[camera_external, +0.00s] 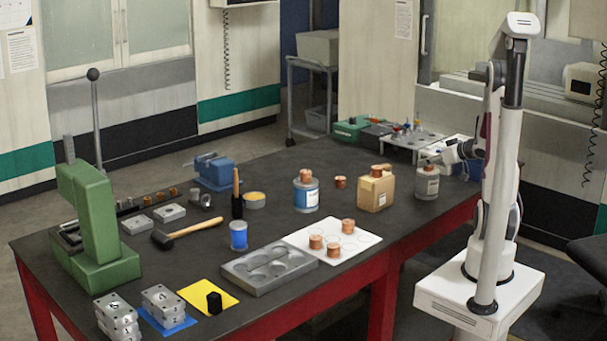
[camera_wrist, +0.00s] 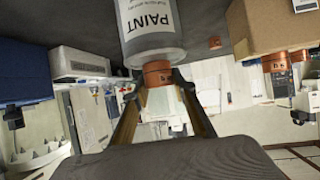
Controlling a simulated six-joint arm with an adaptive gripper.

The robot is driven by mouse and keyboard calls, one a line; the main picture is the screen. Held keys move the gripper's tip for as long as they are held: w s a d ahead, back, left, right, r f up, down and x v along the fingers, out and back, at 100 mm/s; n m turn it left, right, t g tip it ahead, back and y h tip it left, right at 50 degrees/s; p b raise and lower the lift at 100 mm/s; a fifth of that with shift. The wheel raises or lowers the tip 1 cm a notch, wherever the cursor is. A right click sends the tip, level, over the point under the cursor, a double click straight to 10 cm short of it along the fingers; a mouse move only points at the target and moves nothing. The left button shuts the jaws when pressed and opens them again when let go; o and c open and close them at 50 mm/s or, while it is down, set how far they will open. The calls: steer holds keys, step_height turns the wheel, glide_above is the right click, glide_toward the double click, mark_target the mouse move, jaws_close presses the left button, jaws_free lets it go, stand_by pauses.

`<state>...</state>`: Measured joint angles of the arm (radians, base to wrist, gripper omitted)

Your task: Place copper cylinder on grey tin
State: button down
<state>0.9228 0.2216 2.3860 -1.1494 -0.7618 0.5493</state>
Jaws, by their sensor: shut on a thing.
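The grey tin (camera_external: 427,187) stands upright near the right end of the table. In the wrist view the grey tin (camera_wrist: 152,35), labelled PAINT, appears upside down. My gripper (camera_external: 434,163) is at the tin's top, coming from the right. My gripper (camera_wrist: 158,84) is shut on a copper cylinder (camera_wrist: 157,71), with a finger on each side. The cylinder is right at the tin's lid end, roughly centred. It looks to be on the lid, but I cannot tell for sure whether it touches. In the external view the cylinder is small and partly hidden by the gripper.
A cardboard box (camera_external: 377,193) with copper on top stands left of the tin. A blue-labelled tin (camera_external: 306,195) also has copper on it. A white board (camera_external: 365,240) bears several copper cylinders. A loose copper cylinder (camera_external: 340,182) lies between.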

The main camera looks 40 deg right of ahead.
steer(key=c, duration=1.6)
jaws_free()
steer(key=shift+c, duration=0.2)
steer(key=shift+r, duration=0.1)
steer(key=v, duration=1.2)
